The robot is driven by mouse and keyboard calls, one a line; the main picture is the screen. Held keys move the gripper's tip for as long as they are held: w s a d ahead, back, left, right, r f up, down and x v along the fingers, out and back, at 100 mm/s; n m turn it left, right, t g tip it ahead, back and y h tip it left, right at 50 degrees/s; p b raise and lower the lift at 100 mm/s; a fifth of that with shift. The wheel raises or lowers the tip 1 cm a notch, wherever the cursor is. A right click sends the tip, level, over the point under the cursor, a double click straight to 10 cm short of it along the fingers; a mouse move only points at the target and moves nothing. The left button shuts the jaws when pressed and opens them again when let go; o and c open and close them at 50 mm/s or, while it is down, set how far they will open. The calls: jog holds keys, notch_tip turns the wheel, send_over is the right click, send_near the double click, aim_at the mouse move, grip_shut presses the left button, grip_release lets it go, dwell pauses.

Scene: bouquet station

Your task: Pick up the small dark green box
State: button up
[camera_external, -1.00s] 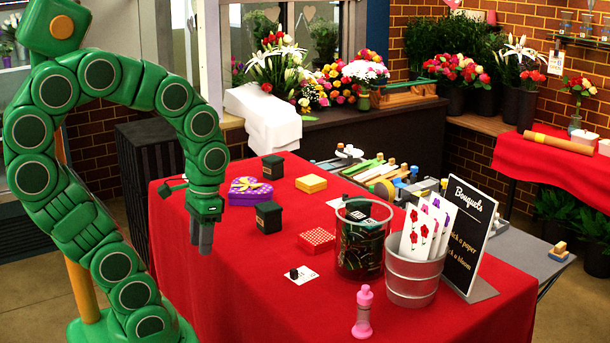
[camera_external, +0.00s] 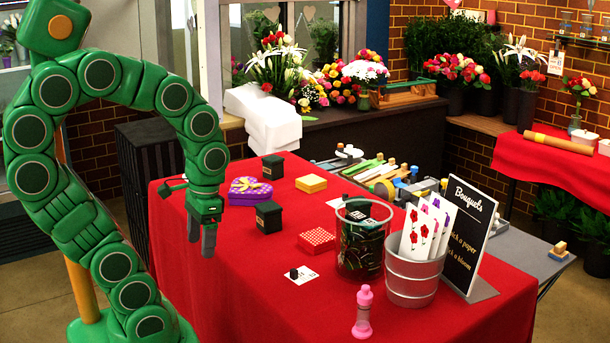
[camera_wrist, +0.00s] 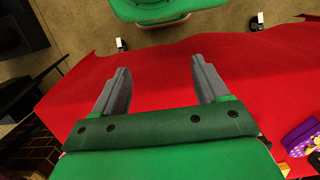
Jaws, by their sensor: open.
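Two small dark green boxes stand on the red-covered table (camera_external: 225,290) in the external view. One box (camera_external: 269,217) is near the table's middle left, and a similar box (camera_external: 273,167) is farther back. My gripper (camera_external: 209,245) points down above the table's left part, left of the nearer box and apart from it. In the wrist view my gripper (camera_wrist: 160,80) is open, with only red cloth between its two grey fingers.
A yellow box (camera_external: 311,183), a red dotted box (camera_external: 317,239), a glass jar (camera_external: 360,250), a metal bucket (camera_external: 413,275) and a pink bottle (camera_external: 363,312) stand farther right. The table's front left is clear.

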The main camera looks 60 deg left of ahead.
jog(key=o, duration=0.4)
jog(key=t, duration=0.2)
send_over(269, 217)
jog(key=w+a, duration=0.1)
jog(key=a, duration=0.1)
jog(key=f, duration=0.4)
jog(key=shift+w+d+f, duration=0.15)
jog(key=shift+w+f, duration=0.05)
jog(key=shift+f, duration=0.05)
jog(key=shift+w+a+f, duration=0.15)
jog(key=shift+a+f, duration=0.1)
jog(key=shift+f, duration=0.05)
jog(key=shift+a+f, duration=0.2)
jog(key=shift+f, duration=1.65)
jog(key=shift+a+f, duration=0.15)
jog(key=shift+f, duration=1.7)
